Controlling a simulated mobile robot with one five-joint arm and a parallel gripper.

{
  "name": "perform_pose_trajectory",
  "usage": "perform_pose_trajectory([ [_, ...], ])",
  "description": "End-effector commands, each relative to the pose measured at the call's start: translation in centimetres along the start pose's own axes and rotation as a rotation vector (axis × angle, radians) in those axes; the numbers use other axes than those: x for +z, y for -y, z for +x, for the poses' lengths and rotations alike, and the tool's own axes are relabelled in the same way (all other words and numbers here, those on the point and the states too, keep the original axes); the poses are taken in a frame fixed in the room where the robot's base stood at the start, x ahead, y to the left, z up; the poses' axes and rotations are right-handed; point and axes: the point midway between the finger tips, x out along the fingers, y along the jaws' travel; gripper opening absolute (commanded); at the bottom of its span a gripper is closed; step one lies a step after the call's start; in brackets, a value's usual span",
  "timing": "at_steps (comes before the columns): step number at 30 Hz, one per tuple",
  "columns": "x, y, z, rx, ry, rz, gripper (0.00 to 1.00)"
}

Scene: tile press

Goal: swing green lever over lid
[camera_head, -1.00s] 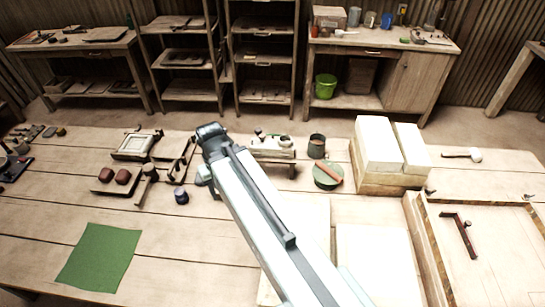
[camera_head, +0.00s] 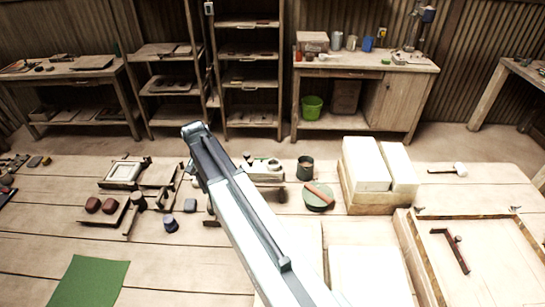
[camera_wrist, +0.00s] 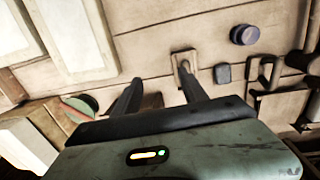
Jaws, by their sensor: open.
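My gripper (camera_wrist: 159,74) is open and empty, pointing down over the workbench in the wrist view. A small wooden plate (camera_wrist: 184,55) lies by its right fingertip, with a dark pin-like part on it. I cannot make out a green lever clearly in either view. In the head view a pale square frame in a wooden tray (camera_head: 123,172) sits left of my arm, with a dark-framed wooden piece (camera_head: 162,177) beside it. I cannot tell which part is the lid. My arm hides the bench beneath it and part of a small wooden stand (camera_head: 268,177).
A grey block (camera_head: 190,205) and a purple-topped jar (camera_head: 170,224) stand near my arm. Right of it are a dark cup (camera_head: 305,168), a green disc (camera_head: 318,204) with a roller, and white blocks (camera_head: 366,165). A green cloth (camera_head: 88,281) lies at front left.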

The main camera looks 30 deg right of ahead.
Motion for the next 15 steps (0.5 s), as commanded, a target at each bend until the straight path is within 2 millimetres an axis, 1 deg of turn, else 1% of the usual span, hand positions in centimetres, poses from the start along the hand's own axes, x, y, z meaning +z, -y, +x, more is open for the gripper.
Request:
perform_pose_trajectory([
  [1,-4.4,-0.1,-0.5,0.013,0.006,0.081,0.51],
  [2,-6.5,-0.7,-0.7,0.022,0.01,0.135,0.51],
  [3,-9.4,-1.8,-0.9,0.035,0.015,0.205,0.51],
  [5,-13.5,-3.8,-1.1,0.05,0.022,0.302,0.51],
  [6,-16.1,-5.4,-1.2,0.059,0.027,0.357,0.51],
  [8,-19.4,-7.9,-1.4,0.071,0.033,0.423,0.51],
  [9,-21.3,-9.8,-1.4,0.075,0.037,0.455,0.51],
  [11,-23.7,-12.8,-1.4,0.079,0.042,0.497,0.51],
  [12,-24.8,-14.6,-1.4,0.079,0.045,0.521,0.51],
  [13,-25.2,-15.9,-1.3,0.078,0.048,0.537,0.51],
  [15,-25.3,-18.4,-1.2,0.077,0.052,0.566,0.51],
])
